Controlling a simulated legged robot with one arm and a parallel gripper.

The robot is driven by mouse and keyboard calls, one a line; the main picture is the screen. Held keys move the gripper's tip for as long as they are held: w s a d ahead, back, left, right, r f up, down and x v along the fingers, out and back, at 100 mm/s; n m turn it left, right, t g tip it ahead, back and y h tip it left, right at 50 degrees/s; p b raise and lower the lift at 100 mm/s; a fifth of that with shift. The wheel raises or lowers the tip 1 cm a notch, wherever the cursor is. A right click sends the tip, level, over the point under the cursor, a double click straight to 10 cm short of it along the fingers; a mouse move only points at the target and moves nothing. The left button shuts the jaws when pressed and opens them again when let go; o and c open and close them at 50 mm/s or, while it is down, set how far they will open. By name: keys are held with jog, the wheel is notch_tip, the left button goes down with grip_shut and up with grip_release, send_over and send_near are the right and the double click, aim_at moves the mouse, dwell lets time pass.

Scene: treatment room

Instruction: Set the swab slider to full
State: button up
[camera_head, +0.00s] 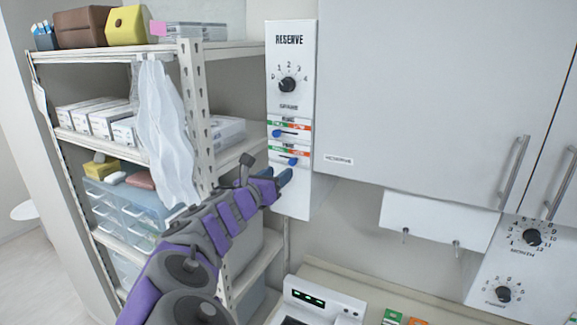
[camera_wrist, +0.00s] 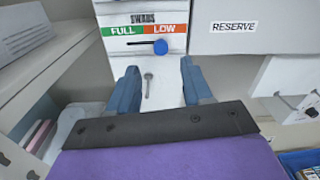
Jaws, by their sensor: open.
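The swab slider is a horizontal slot with a blue round knob (camera_wrist: 160,47) on the white reserve panel (camera_head: 291,60). In the wrist view its label reads SWABS, with green FULL (camera_wrist: 123,31) at left and orange LOW (camera_wrist: 168,30) at right. The knob sits under the LOW part, right of the label's middle. In the head view the lower slider's blue knob (camera_head: 293,161) is just above my gripper (camera_head: 284,178). My gripper (camera_wrist: 159,75) is open and empty, its two blue fingers below the slider, apart from the knob.
A second slider with a blue knob (camera_head: 277,133) sits above, with a black dial (camera_head: 287,85) higher up. A small grey pin-like piece (camera_wrist: 148,85) shows between my fingers. A shelf rack (camera_head: 193,110) stands close left; a grey cabinet (camera_head: 420,90) adjoins at right.

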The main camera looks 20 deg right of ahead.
aim_at(291, 164)
jog(key=x, duration=0.4)
jog(key=shift+w+d, duration=0.2)
jog(key=shift+w, duration=0.05)
jog(key=shift+x, duration=0.85)
jog(key=shift+s+d, duration=0.1)
grip_shut()
